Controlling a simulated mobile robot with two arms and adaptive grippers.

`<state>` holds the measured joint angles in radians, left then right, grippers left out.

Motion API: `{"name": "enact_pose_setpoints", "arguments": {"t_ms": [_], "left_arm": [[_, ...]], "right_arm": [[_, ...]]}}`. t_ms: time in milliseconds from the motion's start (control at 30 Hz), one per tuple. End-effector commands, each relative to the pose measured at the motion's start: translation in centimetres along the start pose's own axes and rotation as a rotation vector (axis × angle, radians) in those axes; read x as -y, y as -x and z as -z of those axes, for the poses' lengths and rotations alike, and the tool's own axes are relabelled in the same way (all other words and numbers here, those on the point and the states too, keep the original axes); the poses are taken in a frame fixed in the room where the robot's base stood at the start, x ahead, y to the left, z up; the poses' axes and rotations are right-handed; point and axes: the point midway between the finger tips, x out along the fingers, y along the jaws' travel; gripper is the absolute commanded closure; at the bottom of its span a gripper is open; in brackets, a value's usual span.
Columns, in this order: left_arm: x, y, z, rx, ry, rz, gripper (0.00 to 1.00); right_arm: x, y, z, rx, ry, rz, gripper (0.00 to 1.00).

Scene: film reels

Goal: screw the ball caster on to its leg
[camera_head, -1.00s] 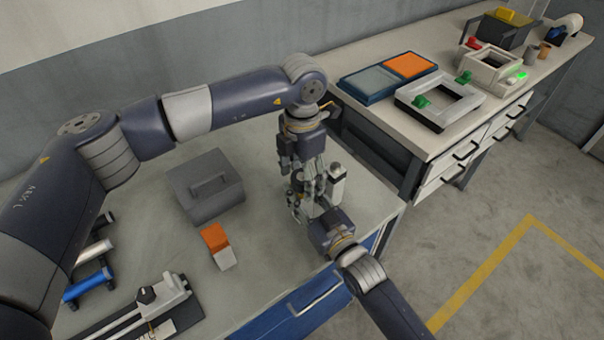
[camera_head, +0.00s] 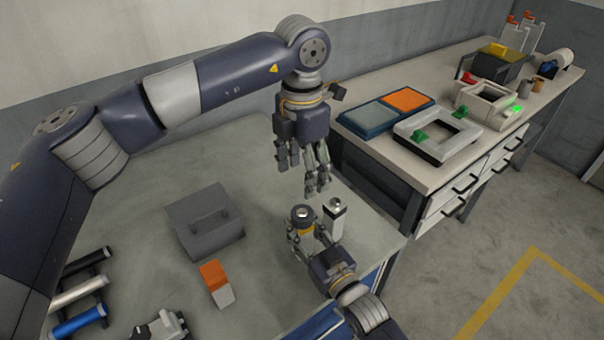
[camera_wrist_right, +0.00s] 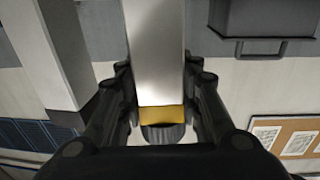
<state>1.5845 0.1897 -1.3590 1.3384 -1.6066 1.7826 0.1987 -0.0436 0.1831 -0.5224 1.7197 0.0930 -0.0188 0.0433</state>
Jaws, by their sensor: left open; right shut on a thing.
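A pale upright leg (camera_wrist_right: 158,50) with a yellow band stands between the fingers of my right gripper (camera_head: 308,243), which is shut on it. The dark, ribbed ball caster (camera_head: 301,214) with a shiny ball on top sits at the leg's upper end; its dark ribbed side also shows in the right wrist view (camera_wrist_right: 163,133). I cannot tell how tightly it is seated. My left gripper (camera_head: 318,187) is open and empty, pointing down above the caster and apart from it. A second pale post (camera_head: 334,222) with a shiny ball on top stands just right of the held leg.
A grey box with a handle (camera_head: 206,222) and an orange-and-white block (camera_head: 216,284) lie left on the table (camera_head: 262,268). Dark, white and blue rollers (camera_head: 78,322) lie at lower left. A side bench (camera_head: 420,150) with trays stands at right.

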Motion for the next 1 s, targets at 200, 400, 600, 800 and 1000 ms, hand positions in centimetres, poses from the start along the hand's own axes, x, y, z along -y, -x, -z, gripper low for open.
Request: {"name": "enact_pose_setpoints", "arguments": {"t_ms": [200,400,600,800,1000], "left_arm": [[0.0,0.0,0.0,0.000,0.000,0.000,0.37],[0.0,-0.1,0.0,0.000,0.000,0.000,0.37],[0.0,-0.1,0.0,0.000,0.000,0.000,0.37],[0.0,-0.1,0.0,0.000,0.000,0.000,0.37],[0.0,-0.1,0.0,0.000,0.000,0.000,0.37]], "right_arm": [[0.0,0.0,0.1,-0.002,0.000,0.000,0.44],[0.0,0.0,0.0,-0.001,0.000,0.000,0.44],[0.0,0.5,-0.1,0.001,0.000,0.000,0.44],[0.0,3.9,-0.2,0.004,0.000,0.000,0.44],[0.0,8.2,-0.1,0.003,0.000,0.000,0.44]]}}
